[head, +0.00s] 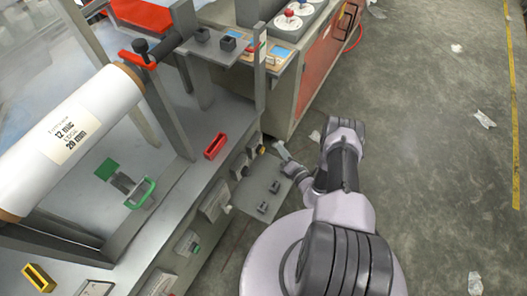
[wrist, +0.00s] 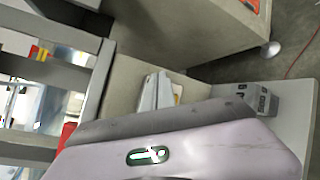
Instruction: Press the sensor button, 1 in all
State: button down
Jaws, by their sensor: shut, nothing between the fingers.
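I cannot tell for sure which part is the sensor button. Small dark block-shaped parts (head: 264,207) stand on a grey plate (head: 248,196) at the machine's side, and small boxes with knobs sit on the wall beside it. In the wrist view a grey block (wrist: 262,98) stands on a pale plate (wrist: 292,125), and a white box (wrist: 158,92) is on the wall. My gripper (head: 281,150) is small in the head view, shut and empty, above the far end of the plate. In the wrist view my own grey-lilac body covers the bottom and hides what lies below.
A large white film roll (head: 75,135) lies across the machine at left. A red holder (head: 215,146) and a green handle (head: 141,193) are on its deck. A control cabinet (head: 322,62) with red and blue knobs stands behind.

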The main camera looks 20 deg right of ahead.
aim_at(262, 151)
jog(key=s+d+f+m+h, duration=0.1)
jog(key=s+f+m+h, duration=0.2)
jog(key=s+f, duration=0.2)
jog(key=shift+s+d+f+g, duration=0.25)
jog(key=shift+d+f+g, duration=0.15)
jog(key=shift+f, duration=0.1)
jog(key=shift+a, duration=0.1)
jog(key=w+a+b, duration=0.2)
jog(key=w+a, duration=0.3)
jog(key=w, duration=0.2)
jog(key=shift+a, duration=0.2)
jog(key=shift+w+b, duration=0.1)
jog(key=shift+b, duration=0.2)
dwell(1.2)
jog(key=shift+w+a, duration=0.25)
